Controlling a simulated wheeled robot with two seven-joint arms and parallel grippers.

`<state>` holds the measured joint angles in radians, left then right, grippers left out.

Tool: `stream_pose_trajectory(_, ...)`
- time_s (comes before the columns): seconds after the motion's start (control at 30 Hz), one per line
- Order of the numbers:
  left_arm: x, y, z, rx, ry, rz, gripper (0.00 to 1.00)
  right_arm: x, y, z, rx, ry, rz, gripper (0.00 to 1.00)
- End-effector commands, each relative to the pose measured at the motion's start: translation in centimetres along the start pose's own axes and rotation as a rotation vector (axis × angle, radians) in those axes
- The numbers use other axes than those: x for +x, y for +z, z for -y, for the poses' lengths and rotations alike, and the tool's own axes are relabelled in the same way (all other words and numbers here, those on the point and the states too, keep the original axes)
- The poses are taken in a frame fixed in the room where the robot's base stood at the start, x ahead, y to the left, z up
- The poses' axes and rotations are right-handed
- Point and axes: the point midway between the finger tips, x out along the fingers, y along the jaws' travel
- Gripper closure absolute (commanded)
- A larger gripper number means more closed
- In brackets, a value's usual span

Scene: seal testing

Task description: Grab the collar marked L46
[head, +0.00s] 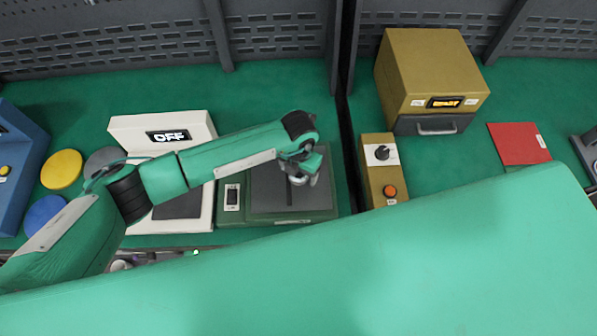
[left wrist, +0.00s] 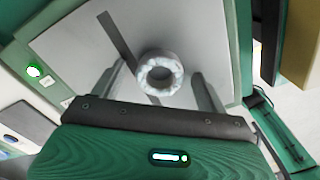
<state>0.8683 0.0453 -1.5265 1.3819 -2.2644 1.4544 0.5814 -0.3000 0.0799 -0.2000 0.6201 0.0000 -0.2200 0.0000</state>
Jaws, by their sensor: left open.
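A pale grey-white ring-shaped collar (left wrist: 176,75) lies on a flat grey plate (left wrist: 75,50) in the left wrist view. No L46 mark is readable on it. My left gripper (left wrist: 157,73) is open, with one finger on each side of the collar in the picture. I cannot tell whether the fingers touch it. In the head view, my left gripper (head: 303,174) is over the dark grey plate of a green-based unit (head: 262,217) and largely hides the collar. My right gripper is not in view.
A white device reading OFF (head: 165,123) stands left of the green unit. A mustard control box (head: 374,155) and a mustard oven-like box (head: 425,65) stand to the right. Yellow (head: 62,168) and blue (head: 45,214) discs and a red pad (head: 517,143) lie on the bench.

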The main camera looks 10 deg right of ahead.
Motion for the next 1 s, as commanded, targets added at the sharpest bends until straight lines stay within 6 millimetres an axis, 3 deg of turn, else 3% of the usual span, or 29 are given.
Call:
stream_pose_trajectory(0.07,0.0,0.0,0.0,0.000,0.000,0.000,0.25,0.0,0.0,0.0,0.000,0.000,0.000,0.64)
stream_pose_trajectory(0.3,0.0,0.0,0.0,0.000,0.000,0.000,0.72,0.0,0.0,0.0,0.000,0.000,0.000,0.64)
stream_pose_trajectory(0.4,-0.1,0.1,0.0,0.000,0.000,0.001,0.86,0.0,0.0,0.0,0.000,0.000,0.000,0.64)
stream_pose_trajectory(0.77,-0.9,0.1,0.0,0.001,-0.001,0.004,0.86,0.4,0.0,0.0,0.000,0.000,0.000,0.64)
stream_pose_trajectory(0.87,-2.1,0.2,0.0,0.000,-0.001,0.004,0.86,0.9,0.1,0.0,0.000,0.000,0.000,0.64)
stream_pose_trajectory(1.0,-5.1,0.2,-0.1,0.002,0.001,0.007,0.86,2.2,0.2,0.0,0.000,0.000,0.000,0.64)
